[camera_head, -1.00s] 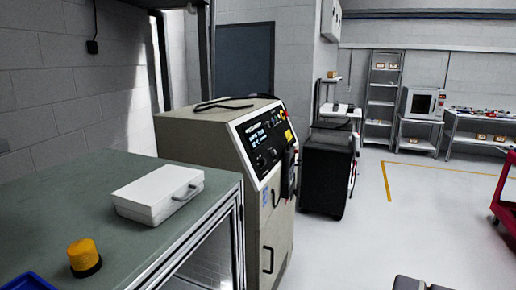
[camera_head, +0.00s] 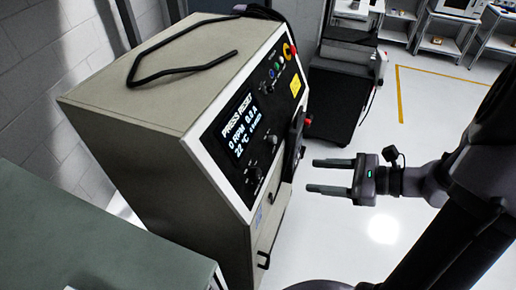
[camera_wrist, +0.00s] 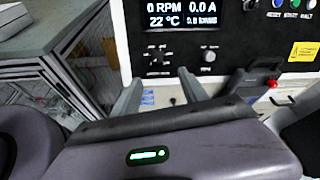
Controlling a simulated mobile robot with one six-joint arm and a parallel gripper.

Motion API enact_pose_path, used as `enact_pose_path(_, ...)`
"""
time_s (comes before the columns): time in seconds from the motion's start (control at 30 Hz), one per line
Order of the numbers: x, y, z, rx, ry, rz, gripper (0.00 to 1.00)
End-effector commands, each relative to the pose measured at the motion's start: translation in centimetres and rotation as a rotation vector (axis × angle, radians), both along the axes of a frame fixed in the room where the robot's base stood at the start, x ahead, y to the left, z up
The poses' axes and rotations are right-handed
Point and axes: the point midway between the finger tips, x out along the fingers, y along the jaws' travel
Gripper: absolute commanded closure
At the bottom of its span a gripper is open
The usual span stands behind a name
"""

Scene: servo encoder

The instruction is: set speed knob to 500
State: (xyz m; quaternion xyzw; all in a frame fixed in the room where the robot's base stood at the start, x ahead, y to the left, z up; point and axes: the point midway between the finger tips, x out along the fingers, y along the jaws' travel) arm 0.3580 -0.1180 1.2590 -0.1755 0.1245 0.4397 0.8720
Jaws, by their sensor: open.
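The cabinet's black control panel (camera_head: 240,130) carries a lit display (camera_head: 241,124) reading "PRESS RESET", 0 RPM, 0.0 A and 22 °C. The larger knob (camera_head: 254,174), ringed by marks, shows in the wrist view (camera_wrist: 157,54). A smaller knob (camera_head: 271,140) is to its right in the wrist view (camera_wrist: 209,55). Their labels are too small to read, so I cannot tell which is the speed knob. My gripper (camera_head: 315,175) is open and empty, in front of the panel and apart from it. In the wrist view its fingers (camera_wrist: 160,78) point toward the larger knob.
A red-topped button (camera_head: 288,50), small coloured buttons and a yellow label (camera_head: 295,87) are on the panel's far end. A dark handset (camera_head: 294,145) hangs on the cabinet's front, near my fingers. A green-topped bench (camera_head: 85,245) stands at lower left.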

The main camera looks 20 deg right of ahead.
Motion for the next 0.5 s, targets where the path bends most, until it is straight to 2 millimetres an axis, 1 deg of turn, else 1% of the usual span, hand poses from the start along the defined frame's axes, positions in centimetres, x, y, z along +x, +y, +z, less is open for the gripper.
enact_pose_path(0.3, 5.3, 7.1, -3.8, -0.001, 0.002, 0.011, 0.48)
enact_pose_path(0.4, 6.9, 9.1, -4.8, -0.001, 0.004, 0.011, 0.48)
enact_pose_path(0.5, 8.0, 10.5, -5.5, -0.003, 0.003, 0.009, 0.48)
